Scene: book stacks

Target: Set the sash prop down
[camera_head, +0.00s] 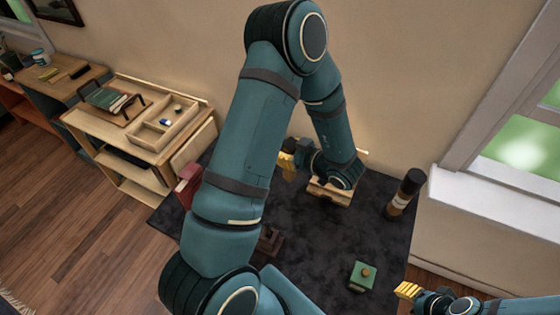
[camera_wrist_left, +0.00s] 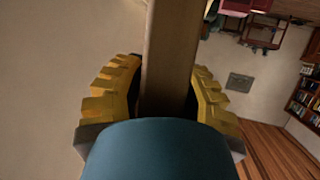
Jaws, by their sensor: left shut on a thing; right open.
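The sash prop, a plain brown wooden bar (camera_wrist_left: 172,50), shows in the left wrist view between the yellow fingers of my left gripper (camera_wrist_left: 165,100). My left gripper is shut on it. In the head view my left gripper (camera_head: 287,160) is near the wall, above the dark mat, and my arm hides most of the prop there. I cannot tell whether the prop touches anything. My right gripper (camera_head: 408,290) is open, at the lower right, near the window side.
A dark mat (camera_head: 330,245) carries a small wooden rack (camera_head: 330,192), a dark cylinder (camera_head: 403,195) and a green box with a knob (camera_head: 363,275). A wooden shelf unit (camera_head: 85,130) with a divided tray stands at left. A window sill (camera_head: 480,210) is at right.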

